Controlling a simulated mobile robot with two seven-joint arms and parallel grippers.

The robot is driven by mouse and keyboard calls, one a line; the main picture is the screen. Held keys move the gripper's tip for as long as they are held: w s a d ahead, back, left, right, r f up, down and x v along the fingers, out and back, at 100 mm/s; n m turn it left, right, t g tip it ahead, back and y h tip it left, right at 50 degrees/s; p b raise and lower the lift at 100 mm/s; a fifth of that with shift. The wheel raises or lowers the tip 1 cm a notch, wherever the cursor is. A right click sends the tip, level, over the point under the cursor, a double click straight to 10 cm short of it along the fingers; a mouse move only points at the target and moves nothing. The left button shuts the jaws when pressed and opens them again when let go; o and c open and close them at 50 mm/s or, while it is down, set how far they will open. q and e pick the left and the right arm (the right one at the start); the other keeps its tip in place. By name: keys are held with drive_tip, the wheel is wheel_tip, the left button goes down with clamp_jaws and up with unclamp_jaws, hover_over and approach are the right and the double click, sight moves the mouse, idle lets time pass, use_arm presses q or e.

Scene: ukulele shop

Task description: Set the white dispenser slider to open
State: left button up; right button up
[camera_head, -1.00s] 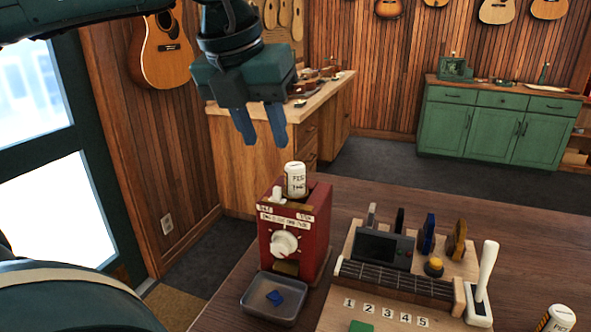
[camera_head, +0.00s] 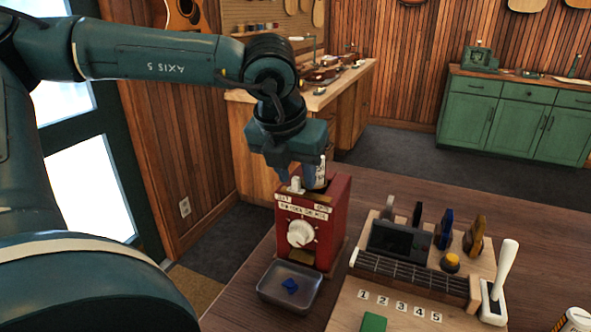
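The red dispenser (camera_head: 337,222) stands on the dark wooden table, with a white dial (camera_head: 301,233) and small labels on its front. Its white slider (camera_head: 296,186) stands up at the top front edge, nearer the left label; the label words are too small to read surely. A white can with lettering (camera_head: 320,173) sits on top, partly hidden by my gripper. My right gripper is out of view.
A metal tray (camera_head: 270,297) with a blue piece (camera_head: 290,286) sits in front of the dispenser. To the right are a wooden fixture (camera_head: 484,261) with upright picks, a yellow button (camera_head: 450,263) and a white lever (camera_head: 503,268). A green block (camera_head: 373,322) lies at the front.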

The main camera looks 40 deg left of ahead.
use_arm(q)
drive_tip(key=shift+f, duration=0.1)
drive_tip(key=shift+c, duration=0.4)
clamp_jaws()
